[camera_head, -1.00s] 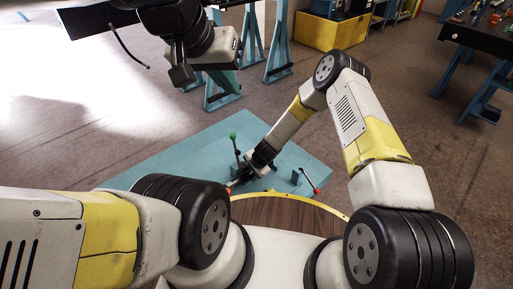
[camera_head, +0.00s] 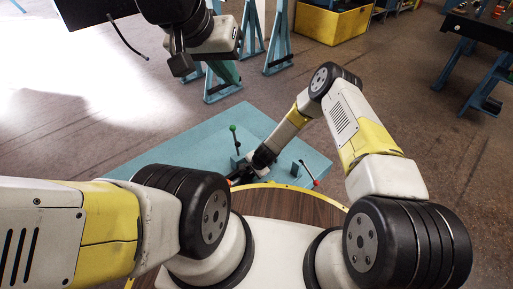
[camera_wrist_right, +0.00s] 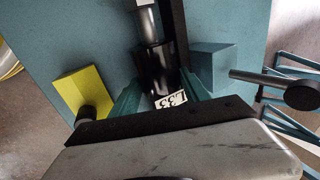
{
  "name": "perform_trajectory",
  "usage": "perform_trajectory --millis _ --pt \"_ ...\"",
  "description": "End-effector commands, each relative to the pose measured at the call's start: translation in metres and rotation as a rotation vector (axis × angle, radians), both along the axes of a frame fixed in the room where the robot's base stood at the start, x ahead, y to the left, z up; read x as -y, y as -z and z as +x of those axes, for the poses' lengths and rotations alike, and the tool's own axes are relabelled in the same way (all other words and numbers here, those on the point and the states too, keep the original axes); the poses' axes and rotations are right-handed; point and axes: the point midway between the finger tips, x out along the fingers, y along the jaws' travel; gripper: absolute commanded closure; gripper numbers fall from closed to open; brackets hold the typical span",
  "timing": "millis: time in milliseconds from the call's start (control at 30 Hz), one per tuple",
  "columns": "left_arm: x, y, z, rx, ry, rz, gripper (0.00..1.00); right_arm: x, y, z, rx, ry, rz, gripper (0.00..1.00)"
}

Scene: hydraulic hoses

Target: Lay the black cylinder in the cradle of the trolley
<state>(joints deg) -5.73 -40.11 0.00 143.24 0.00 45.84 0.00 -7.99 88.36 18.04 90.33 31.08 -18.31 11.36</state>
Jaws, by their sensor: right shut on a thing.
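The black cylinder (camera_wrist_right: 157,70) shows in the right wrist view, with a silver rod end and a white label reading "L33". My right gripper (camera_wrist_right: 160,95) has its green fingers on either side of it and is shut on it. In the head view the right gripper (camera_head: 248,172) is low over the blue trolley top (camera_head: 190,150), and the cylinder is mostly hidden there. A yellow block (camera_wrist_right: 85,92) and a blue block (camera_wrist_right: 213,66) stand on either side of the cylinder; whether it rests between them I cannot tell. My left gripper (camera_head: 182,66) hangs high at upper left, its fingers unclear.
A lever with a green knob (camera_head: 233,128) and one with a red knob (camera_head: 316,183) stand on the trolley. Blue stands (camera_head: 250,40), a yellow bin (camera_head: 335,22) and a dark workbench (camera_head: 485,30) are farther back. The floor at left is clear.

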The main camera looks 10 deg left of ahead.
Motion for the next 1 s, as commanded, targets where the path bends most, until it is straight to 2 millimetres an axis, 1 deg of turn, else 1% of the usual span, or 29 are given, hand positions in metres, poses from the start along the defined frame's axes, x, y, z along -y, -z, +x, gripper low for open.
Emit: perform_trajectory --millis 233,267,300,367,400,633,733,867,1000 --pt "0.000 0.000 0.000 0.000 0.000 0.000 1.00 -0.001 -0.002 0.002 0.004 0.000 0.002 1.00" --pt "0.000 0.000 0.000 0.000 0.000 0.000 1.00 -0.001 -0.002 0.002 0.004 0.000 0.002 0.42" --pt "0.000 0.000 0.000 0.000 0.000 0.000 1.00 -0.001 -0.002 0.002 0.004 0.000 0.002 0.34" --pt "0.000 0.000 0.000 0.000 0.000 0.000 1.00 -0.001 -0.002 0.002 0.004 0.000 0.002 0.23" --pt "0.000 0.000 0.000 0.000 0.000 0.000 1.00 -0.001 -0.001 0.002 0.004 0.000 0.001 0.21" --pt "0.000 0.000 0.000 0.000 0.000 0.000 1.00 0.001 0.002 -0.002 -0.004 0.000 -0.002 0.21" --pt "0.000 0.000 0.000 0.000 0.000 0.000 1.00 0.002 -0.002 -0.002 -0.003 0.001 -0.002 0.21" --pt "0.000 0.000 0.000 0.000 0.000 0.000 1.00 0.007 -0.018 -0.005 -0.001 -0.001 0.000 0.21" --pt "0.000 0.000 0.000 0.000 0.000 0.000 1.00 0.015 -0.041 -0.011 0.001 0.000 -0.001 0.21"
